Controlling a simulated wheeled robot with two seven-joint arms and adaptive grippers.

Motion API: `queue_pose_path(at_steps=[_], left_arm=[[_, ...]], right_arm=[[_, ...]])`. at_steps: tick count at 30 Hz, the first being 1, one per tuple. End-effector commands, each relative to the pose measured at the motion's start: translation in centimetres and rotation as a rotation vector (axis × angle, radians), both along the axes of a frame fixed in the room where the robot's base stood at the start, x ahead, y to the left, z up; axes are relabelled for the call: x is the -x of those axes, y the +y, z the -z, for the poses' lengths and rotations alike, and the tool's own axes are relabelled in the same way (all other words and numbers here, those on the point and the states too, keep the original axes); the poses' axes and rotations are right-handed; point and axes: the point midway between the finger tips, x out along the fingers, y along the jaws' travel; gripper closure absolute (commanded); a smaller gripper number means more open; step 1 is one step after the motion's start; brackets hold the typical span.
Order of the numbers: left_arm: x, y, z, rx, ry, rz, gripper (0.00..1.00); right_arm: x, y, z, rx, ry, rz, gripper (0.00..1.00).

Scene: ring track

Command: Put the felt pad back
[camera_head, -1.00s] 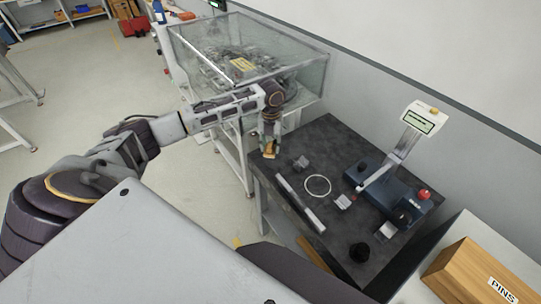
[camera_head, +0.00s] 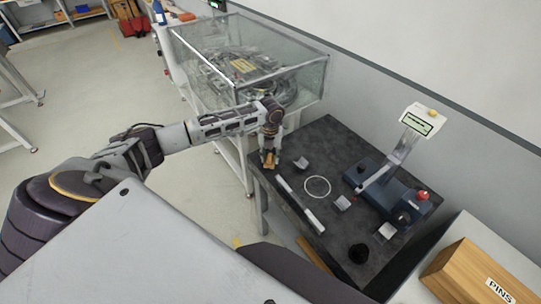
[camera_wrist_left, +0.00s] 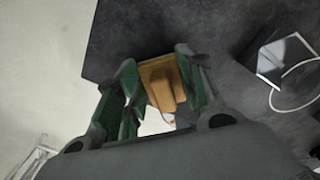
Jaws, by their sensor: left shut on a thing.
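The felt pad (camera_head: 269,159) looks like a tan-orange block with a raised ridge on top. My left gripper (camera_head: 270,153) is shut on it at the far left corner of the dark table (camera_head: 330,140). In the left wrist view the pad (camera_wrist_left: 162,84) sits between the two green-lined fingers (camera_wrist_left: 160,88), over the table's edge area. I cannot tell whether the pad touches the table top. My right gripper is not in view.
A white ring (camera_head: 317,177) is marked on the table, with a pale bar (camera_head: 285,184) and small grey blocks (camera_head: 301,163) nearby. A glass case (camera_head: 305,85) adjoins at the left. A wooden PINS box (camera_head: 465,270) is front right.

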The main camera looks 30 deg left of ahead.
Motion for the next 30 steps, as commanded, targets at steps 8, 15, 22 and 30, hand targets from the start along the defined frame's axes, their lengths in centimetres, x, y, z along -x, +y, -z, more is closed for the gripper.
queue_pose_path(at_steps=[8,15,22,30], left_arm=[[-0.01,0.01,0.48,0.000,0.000,0.000,0.84],[0.02,-0.01,0.73,0.000,0.000,0.001,0.84],[0.02,-0.01,0.73,0.000,0.000,0.001,0.40],[0.00,0.00,0.70,0.000,0.000,0.001,0.40]], right_arm=[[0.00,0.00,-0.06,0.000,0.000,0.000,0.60],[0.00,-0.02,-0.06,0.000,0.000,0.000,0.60],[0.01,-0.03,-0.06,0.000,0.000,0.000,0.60],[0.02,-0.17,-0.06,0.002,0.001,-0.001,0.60]])
